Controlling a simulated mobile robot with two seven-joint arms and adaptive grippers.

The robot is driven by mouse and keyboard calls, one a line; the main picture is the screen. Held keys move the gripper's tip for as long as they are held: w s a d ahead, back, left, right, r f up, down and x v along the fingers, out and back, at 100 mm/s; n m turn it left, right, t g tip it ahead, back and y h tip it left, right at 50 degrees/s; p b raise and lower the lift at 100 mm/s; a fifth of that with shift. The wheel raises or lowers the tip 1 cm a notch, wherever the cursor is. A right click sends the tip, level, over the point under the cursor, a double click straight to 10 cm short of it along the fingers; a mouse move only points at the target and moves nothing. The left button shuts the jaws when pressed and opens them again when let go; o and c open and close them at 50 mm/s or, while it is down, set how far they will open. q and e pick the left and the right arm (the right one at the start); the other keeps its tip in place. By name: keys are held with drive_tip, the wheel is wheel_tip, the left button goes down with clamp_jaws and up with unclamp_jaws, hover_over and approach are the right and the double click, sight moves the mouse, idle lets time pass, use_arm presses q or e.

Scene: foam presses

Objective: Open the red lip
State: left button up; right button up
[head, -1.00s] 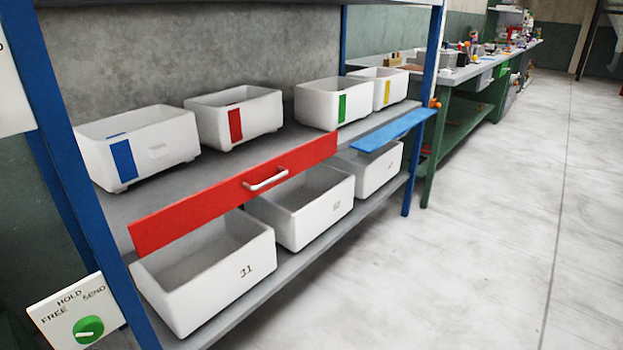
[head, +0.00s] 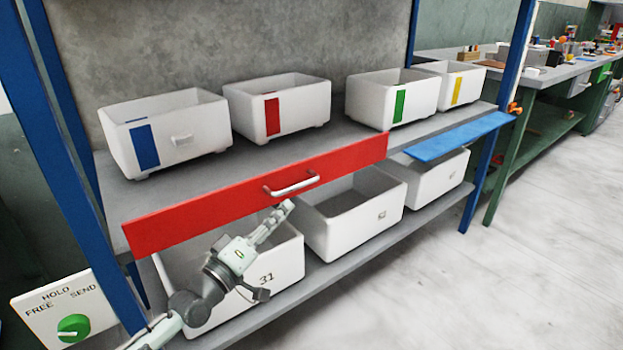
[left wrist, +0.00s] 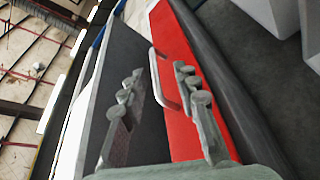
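The red lip (head: 215,212) is a long red board standing upright along the front edge of the upper shelf, with a pale bar handle (head: 292,185) on its face. My left gripper (head: 283,210) is just below and in front of the handle. In the left wrist view, the red lip (left wrist: 184,60) runs down the middle and its handle (left wrist: 158,80) shows between the two spread fingers of the left gripper (left wrist: 159,72). The fingers are apart and empty. Whether they touch the handle I cannot tell. My right gripper is not in view.
White bins with blue (head: 165,130), red (head: 277,107), green (head: 393,100) and yellow (head: 449,84) marks stand on the upper shelf. White bins (head: 342,228) stand below. A blue lip (head: 460,135) lies flat at right. A dial panel (head: 72,305) is at left.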

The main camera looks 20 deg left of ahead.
sight(298, 186)
use_arm(q)
drive_tip(key=shift+n+t, duration=0.3)
drive_tip(key=shift+n, duration=0.1)
drive_tip(key=x, duration=0.2)
drive_tip(key=r+x, duration=0.1)
drive_tip(key=x, duration=0.4)
drive_tip(key=shift+w+a+r, duration=0.2)
drive_tip(key=shift+a+r, duration=0.05)
drive_tip(key=shift+r, duration=0.05)
drive_tip(key=shift+w+d, duration=0.1)
drive_tip(key=shift+w, duration=0.25)
drive_tip(key=c, duration=0.6)
clamp_jaws()
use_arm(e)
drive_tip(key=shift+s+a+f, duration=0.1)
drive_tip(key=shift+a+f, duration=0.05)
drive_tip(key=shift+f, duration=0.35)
